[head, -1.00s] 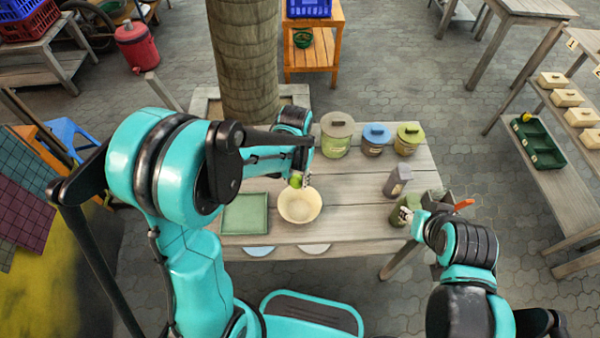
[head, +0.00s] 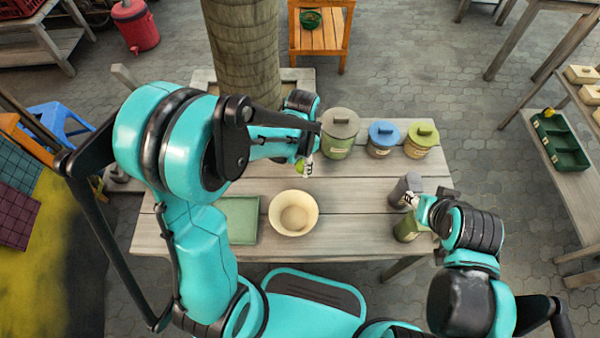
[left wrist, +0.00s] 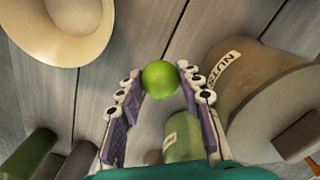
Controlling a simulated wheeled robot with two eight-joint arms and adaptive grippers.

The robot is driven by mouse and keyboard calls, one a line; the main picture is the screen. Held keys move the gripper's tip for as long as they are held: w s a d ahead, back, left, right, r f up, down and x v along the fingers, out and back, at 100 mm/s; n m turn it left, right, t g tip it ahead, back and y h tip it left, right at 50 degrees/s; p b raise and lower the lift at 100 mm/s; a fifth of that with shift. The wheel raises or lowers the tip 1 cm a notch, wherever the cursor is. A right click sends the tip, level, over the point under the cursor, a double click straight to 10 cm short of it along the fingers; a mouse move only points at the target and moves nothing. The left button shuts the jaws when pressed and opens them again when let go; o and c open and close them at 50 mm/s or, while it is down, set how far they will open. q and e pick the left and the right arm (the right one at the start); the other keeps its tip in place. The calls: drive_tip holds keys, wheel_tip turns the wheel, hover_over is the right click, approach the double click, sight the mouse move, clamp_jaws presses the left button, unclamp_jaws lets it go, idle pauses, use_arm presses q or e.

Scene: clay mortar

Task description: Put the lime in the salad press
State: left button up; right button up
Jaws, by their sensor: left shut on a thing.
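The lime (head: 299,165) is small, round and bright green. My left gripper (head: 305,165) is shut on it and holds it above the table, behind the cream bowl. In the left wrist view the lime (left wrist: 160,79) sits between the two fingertips (left wrist: 160,82). The cream bowl (head: 293,212), wide and round, stands on the table and looks empty; nothing else in view looks like a salad press. Its rim also shows at the top left of the left wrist view (left wrist: 62,52). My right gripper (head: 411,199) is beside the grey and green containers; its finger opening is too small to tell.
Lidded jars in green (head: 339,133), blue (head: 382,139) and yellow-green (head: 421,141) stand at the table's back right. A green tray (head: 243,220) lies left of the bowl. A grey container (head: 404,189) and a green can (head: 406,229) stand at right. A tree trunk (head: 243,60) rises behind.

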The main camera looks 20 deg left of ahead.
sight(300, 171)
use_arm(q)
drive_tip(key=shift+a+f, duration=0.2)
drive_tip(key=shift+a, duration=0.1)
drive_tip(key=shift+f, duration=0.25)
drive_tip(key=shift+f+b, duration=1)
drive_tip(key=shift+f, duration=0.7)
use_arm(e)
drive_tip(key=shift+f, duration=1.1)
use_arm(q)
drive_tip(key=shift+f, duration=0.15)
use_arm(e)
drive_tip(key=shift+f, duration=0.1)
use_arm(q)
drive_tip(key=o, duration=1.1)
drive_tip(key=shift+o, duration=0.2)
